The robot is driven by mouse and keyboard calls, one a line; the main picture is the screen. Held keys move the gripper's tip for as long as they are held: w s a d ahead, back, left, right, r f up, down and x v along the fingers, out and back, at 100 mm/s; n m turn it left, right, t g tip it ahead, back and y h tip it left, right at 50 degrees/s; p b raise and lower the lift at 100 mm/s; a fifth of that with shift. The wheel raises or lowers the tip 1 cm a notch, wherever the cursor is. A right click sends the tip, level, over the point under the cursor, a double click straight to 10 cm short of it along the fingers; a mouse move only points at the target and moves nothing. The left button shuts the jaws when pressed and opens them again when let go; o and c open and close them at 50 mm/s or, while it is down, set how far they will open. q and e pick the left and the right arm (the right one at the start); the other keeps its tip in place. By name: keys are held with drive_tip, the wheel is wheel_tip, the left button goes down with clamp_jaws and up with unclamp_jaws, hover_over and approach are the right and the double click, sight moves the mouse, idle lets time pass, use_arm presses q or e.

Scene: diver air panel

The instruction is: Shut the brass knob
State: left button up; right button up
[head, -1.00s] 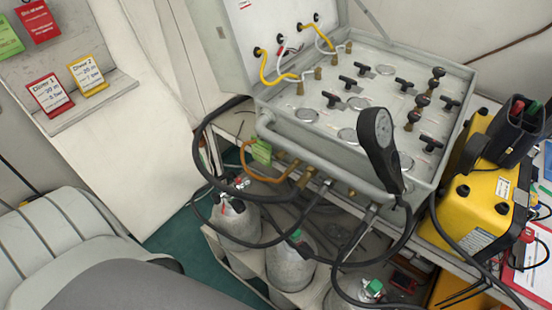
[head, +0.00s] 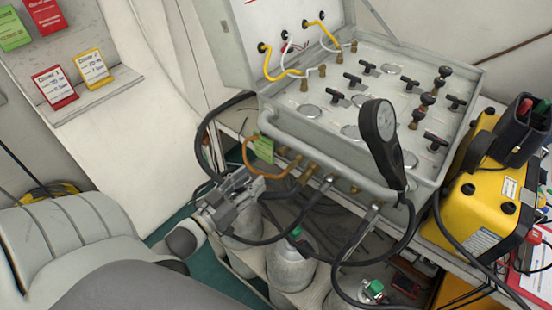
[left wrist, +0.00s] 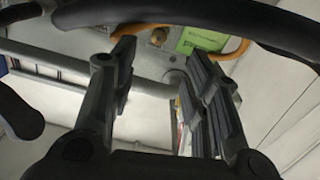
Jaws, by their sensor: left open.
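The grey air panel case (head: 340,185) stands open on the bench, with brass fittings (head: 300,168) along its front lower side. I cannot tell for sure which brass part is the knob. In the left wrist view a small round brass piece (left wrist: 158,36) shows beside a green tag (left wrist: 203,38), beyond the fingertips. My left gripper (head: 250,182) is in front of the case, below the green tag (head: 263,147) and an orange hose (head: 250,160). In the left wrist view its fingers (left wrist: 162,72) are apart with nothing between them. My right gripper is not in view.
Black hoses (head: 285,240) loop close around my left gripper. Grey cylinders (head: 290,265) stand under the bench. A yellow unit (head: 480,205) stands at the right.

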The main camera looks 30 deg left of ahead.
sight(279, 154)
use_arm(q)
drive_tip(key=w, duration=0.3)
drive_tip(key=w+p, duration=0.1)
drive_tip(key=w, duration=0.3)
drive_tip(key=w+d+p, duration=0.1)
drive_tip(key=w, duration=0.2)
drive_tip(key=shift+w+r, duration=0.15)
drive_tip(key=shift+w, duration=0.25)
clamp_jaws()
